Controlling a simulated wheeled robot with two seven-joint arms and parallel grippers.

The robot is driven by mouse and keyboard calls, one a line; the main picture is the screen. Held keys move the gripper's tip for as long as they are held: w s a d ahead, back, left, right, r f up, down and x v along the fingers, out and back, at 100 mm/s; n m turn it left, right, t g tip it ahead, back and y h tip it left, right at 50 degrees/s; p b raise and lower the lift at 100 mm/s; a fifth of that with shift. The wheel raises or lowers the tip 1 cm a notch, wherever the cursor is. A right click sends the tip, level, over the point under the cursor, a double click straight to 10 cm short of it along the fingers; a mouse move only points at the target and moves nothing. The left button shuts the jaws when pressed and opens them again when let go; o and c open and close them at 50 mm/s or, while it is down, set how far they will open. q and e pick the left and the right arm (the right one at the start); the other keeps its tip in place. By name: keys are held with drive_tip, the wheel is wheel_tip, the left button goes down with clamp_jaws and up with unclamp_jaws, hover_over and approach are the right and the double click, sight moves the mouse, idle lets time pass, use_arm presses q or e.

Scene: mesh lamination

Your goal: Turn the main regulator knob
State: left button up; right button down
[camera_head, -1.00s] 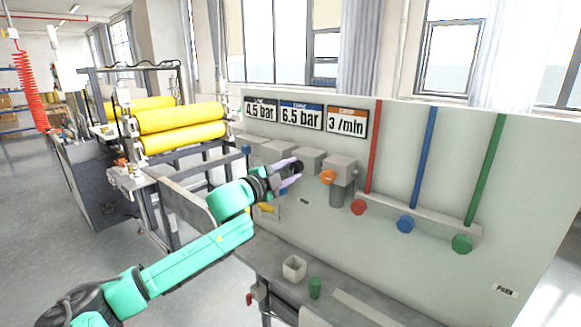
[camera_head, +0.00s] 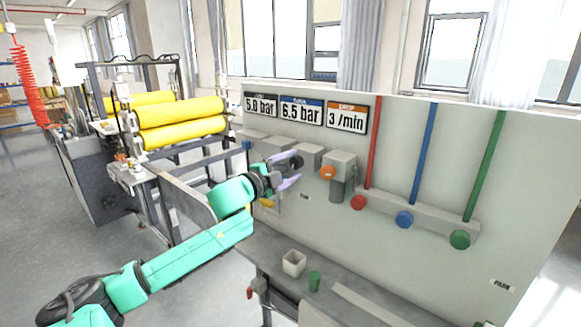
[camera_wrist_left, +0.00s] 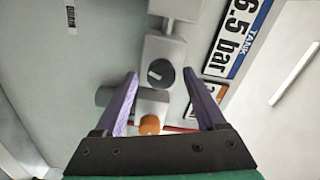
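The black round knob, taken as the main regulator knob (camera_wrist_left: 160,72), sits on the face of a grey box in the left wrist view. It has a pale pointer mark lying at a slant. In the head view the black knob (camera_head: 297,162) is on the panel beside my fingers. My left gripper (camera_wrist_left: 160,77) is open, with one purple finger on each side of the knob and a visible gap to both. It also shows in the head view (camera_head: 292,174), at the panel's row of grey boxes. The left display (camera_head: 260,105) reads 5.0 bar. My right gripper is not in view.
An orange knob (camera_head: 327,172) sits on the box to the right. Red (camera_head: 358,202), blue (camera_head: 404,219) and green (camera_head: 460,240) knobs follow along the panel.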

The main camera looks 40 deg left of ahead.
use_arm(q)
drive_tip(key=shift+s+f, duration=0.1)
drive_tip(key=shift+s, duration=0.4)
drive_tip(key=s+p, duration=0.1)
drive_tip(key=s, duration=1.2)
drive_tip(key=shift+s+d+p, duration=0.15)
drive_tip(key=shift+s+p, duration=0.15)
